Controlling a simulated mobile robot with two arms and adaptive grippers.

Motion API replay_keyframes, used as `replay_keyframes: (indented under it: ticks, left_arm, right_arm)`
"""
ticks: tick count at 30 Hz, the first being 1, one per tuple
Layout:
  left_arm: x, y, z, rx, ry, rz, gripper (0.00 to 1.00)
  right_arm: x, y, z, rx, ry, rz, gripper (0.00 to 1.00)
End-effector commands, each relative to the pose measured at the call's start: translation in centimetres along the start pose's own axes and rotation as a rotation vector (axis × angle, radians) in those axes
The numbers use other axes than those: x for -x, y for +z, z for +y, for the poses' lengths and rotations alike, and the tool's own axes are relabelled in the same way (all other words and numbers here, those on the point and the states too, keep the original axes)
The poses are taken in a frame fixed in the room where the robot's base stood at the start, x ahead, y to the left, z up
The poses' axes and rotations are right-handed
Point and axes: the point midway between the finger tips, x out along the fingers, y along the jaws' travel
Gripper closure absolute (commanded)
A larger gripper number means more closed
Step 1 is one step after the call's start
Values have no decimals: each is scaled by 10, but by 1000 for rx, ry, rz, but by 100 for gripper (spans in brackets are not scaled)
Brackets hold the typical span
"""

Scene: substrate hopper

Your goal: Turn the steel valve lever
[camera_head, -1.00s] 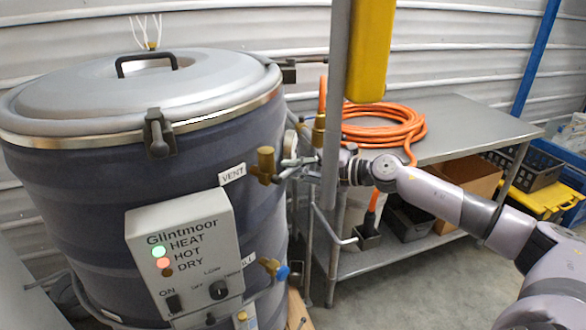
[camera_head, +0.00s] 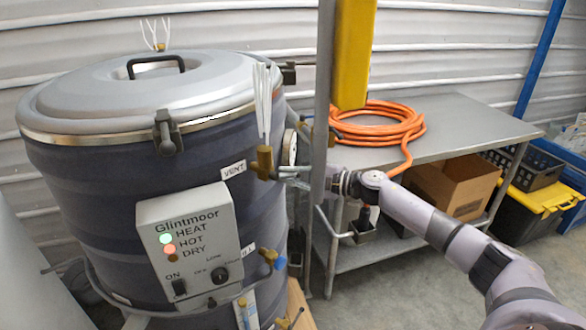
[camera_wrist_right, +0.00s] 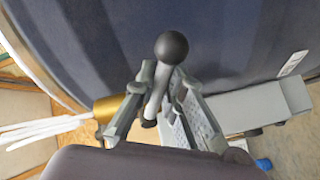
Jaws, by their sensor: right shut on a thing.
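The hopper (camera_head: 100,190) is a large dark drum with a grey lid. A brass valve (camera_head: 264,161) sticks out of its right side beside the VENT label; its brass end also shows in the wrist view (camera_wrist_right: 112,106). The steel valve lever (camera_wrist_right: 157,92) is a grey shaft with a black ball knob, seen in the wrist view. My right gripper (camera_wrist_right: 160,105) is shut on the lever, with the knob beyond the fingertips. In the head view the right gripper (camera_head: 292,176) is beside the valve, partly hidden by the post. My left gripper is out of view.
White streaks (camera_head: 263,100) shoot up from the valve. A grey post (camera_head: 324,110) with a yellow box (camera_head: 354,50) stands before my right wrist. A steel table (camera_head: 455,125) holds a coiled orange hose (camera_head: 375,130). A control panel (camera_head: 188,250) is on the hopper.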

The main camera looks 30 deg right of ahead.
Motion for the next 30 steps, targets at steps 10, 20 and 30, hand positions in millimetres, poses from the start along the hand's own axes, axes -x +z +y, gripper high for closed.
replay_keyframes:
  ticks: [10, 20, 30]
  left_arm:
    - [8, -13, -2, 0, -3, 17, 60]
    - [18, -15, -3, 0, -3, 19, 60]
    - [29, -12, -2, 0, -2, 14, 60]
  right_arm:
    - [-5, -4, -21, -322, 62, 68, 100]
    - [-10, -12, -37, -623, 124, 127, 100]
    - [-14, -24, -49, -899, 180, 182, 100]
